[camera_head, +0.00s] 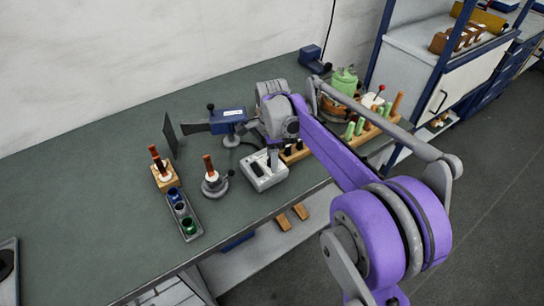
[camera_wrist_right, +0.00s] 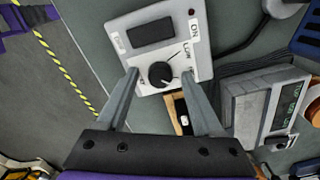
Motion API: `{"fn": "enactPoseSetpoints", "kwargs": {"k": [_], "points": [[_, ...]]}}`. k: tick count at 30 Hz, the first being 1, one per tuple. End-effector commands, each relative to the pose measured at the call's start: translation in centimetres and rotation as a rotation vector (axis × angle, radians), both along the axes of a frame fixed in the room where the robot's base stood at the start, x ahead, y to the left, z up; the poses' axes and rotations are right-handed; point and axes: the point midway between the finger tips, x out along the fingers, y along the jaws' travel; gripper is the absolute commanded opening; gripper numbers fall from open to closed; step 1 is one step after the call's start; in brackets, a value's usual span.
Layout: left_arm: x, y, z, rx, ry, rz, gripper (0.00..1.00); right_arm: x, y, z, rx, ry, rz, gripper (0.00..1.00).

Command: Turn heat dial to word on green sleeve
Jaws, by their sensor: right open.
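The heat dial (camera_wrist_right: 161,74) is a round black knob on a pale grey control box (camera_wrist_right: 198,62) with a dark display. Lettering that looks like "LOW" and "ON" is printed beside the dial; other words are hidden or too small. In the head view the box (camera_head: 264,172) sits near the bench's front edge. My right gripper (camera_wrist_right: 160,76) is open over the box, with one fingertip on each side of the dial; contact cannot be told. It also shows in the head view (camera_head: 273,161). Several green sleeves (camera_head: 350,130) stand in a wooden rack, their words unreadable. My left gripper is not in view.
A blue clamp-like device (camera_head: 228,121) stands behind the box. An orange-handled tool (camera_head: 208,166) on a round stand and a tray (camera_head: 190,233) of small cups are to its left. A grey boxed unit (camera_wrist_right: 265,110) is close by.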

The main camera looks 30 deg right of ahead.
Motion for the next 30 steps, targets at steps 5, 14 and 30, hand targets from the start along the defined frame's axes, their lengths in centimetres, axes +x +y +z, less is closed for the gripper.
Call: {"fn": "enactPoseSetpoints", "kwargs": {"k": [5,14,30], "points": [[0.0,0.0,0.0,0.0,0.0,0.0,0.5,0.0,0.0,0.03,0.0,0.0,0.0,0.5],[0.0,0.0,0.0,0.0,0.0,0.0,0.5,0.0,0.0,0.05,0.0,0.0,0.0,0.0],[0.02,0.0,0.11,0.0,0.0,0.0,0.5,0.02,-0.02,0.07,0.0,0.0,0.119,0.0]]}}
